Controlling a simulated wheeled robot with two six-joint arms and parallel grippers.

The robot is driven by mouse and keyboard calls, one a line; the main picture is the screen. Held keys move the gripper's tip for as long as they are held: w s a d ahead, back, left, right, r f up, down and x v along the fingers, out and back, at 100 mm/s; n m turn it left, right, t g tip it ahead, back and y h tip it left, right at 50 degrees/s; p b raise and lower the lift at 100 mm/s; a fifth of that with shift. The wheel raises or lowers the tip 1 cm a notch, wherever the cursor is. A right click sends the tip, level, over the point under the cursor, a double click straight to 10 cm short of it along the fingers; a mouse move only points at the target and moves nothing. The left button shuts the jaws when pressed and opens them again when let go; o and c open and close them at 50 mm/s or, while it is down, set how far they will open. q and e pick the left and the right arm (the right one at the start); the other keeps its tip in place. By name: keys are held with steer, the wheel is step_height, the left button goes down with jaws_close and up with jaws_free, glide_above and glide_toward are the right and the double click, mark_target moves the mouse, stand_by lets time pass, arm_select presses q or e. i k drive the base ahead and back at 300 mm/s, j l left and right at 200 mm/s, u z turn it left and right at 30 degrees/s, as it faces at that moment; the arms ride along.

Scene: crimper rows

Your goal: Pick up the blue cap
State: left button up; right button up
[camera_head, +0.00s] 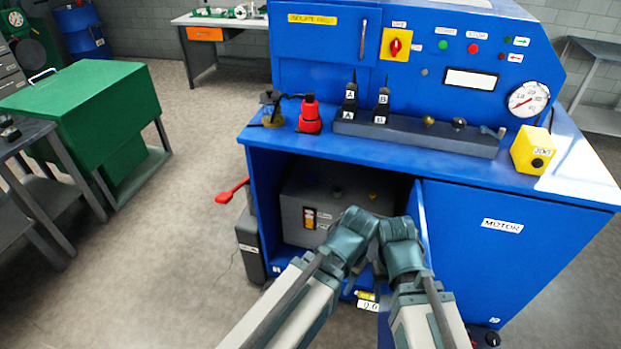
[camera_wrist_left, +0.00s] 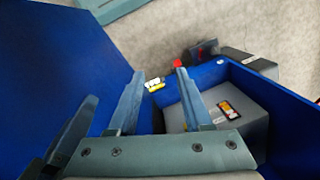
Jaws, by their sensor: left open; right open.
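I cannot clearly make out a blue cap. A small grey-blue piece (camera_head: 493,131) lies at the right end of the dark rack on the bench top in the head view; I cannot tell whether it is the cap. My left gripper (camera_wrist_left: 158,78) is open and empty in the left wrist view, over the open cabinet bay. In the head view its wrist is in front of the bay and hides its fingers. My right gripper (camera_head: 400,255) is beside it, near the open door's edge, and is open, its fingertips mostly hidden.
The blue bench (camera_head: 290,150) carries a dark rack (camera_head: 410,132), a red bottle (camera_head: 309,118), black tools A and B, and a yellow box (camera_head: 532,150). A grey unit (camera_head: 300,205) stands inside the bay. A yellow item (camera_head: 365,295) is low between my arms.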

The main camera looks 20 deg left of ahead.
mark_target(310, 177)
steer(key=j, duration=0.65)
steer(key=i+j, duration=0.25)
steer(key=j, duration=0.15)
steer(key=i+j, duration=0.2)
steer(key=j, duration=0.15)
steer(key=i+j, duration=0.15)
steer(key=i, duration=0.15)
